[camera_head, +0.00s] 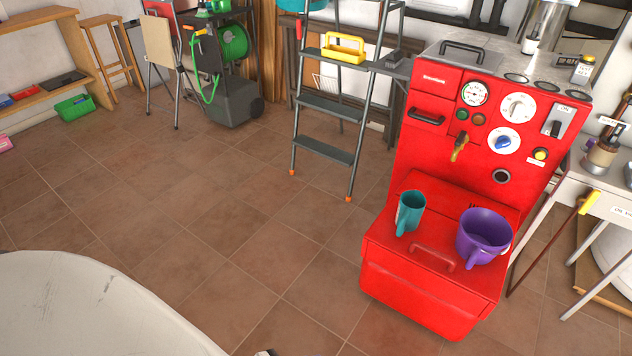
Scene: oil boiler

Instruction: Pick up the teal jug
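The teal jug (410,213) stands upright on the low red front ledge of the red boiler (432,140), toward its left side. Its handle points toward the front left. A larger purple jug (484,237) stands to its right on the same ledge, with a gap between them. Nothing is holding the teal jug. Neither of my grippers can be made out in view. A small dark and pale piece (265,352) shows at the bottom edge, too little of it to tell what it is.
A red handle (433,257) lies on the ledge in front of the jugs. A brass tap (459,147) sticks out of the boiler above them. A stepladder (325,105) stands behind left. A white table (600,185) is at right. The tiled floor (230,220) left of the boiler is clear.

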